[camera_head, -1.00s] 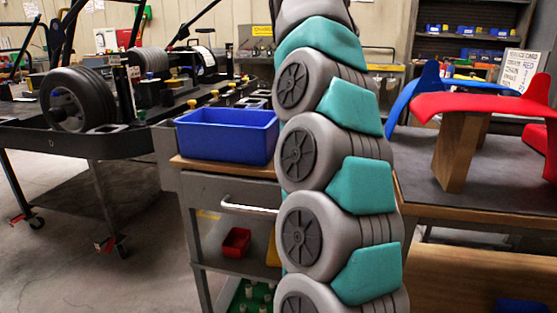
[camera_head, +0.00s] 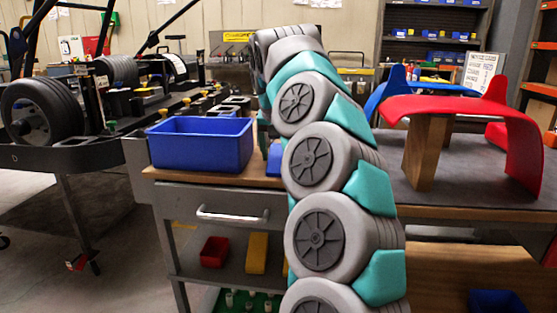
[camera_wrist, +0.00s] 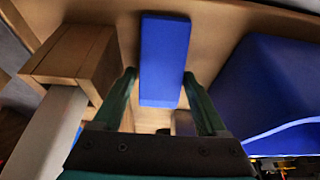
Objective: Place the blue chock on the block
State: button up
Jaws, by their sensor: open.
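The blue chock (camera_wrist: 165,58) lies on the wooden top in the wrist view, long and flat-faced. My gripper (camera_wrist: 160,76) is open, with one finger on each side of the chock's near part. Small gaps show between the fingers and the chock, so I see no grip. A brown wooden block (camera_wrist: 70,58) stands left of my left finger, apart from the chock. In the head view a small blue patch (camera_head: 275,190) beside my arm seems to be the chock, mostly hidden. The block is hidden there behind my arm.
A blue bin (camera_head: 201,146) stands on the cart's left end; it also fills the right of the wrist view (camera_wrist: 270,90). A bench (camera_head: 460,195) with red bodywork (camera_head: 465,108) is at right. A kart stand (camera_head: 75,155) is at left.

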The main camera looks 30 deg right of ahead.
jog(key=shift+c, duration=0.3)
grip_shut()
dwell(0.4)
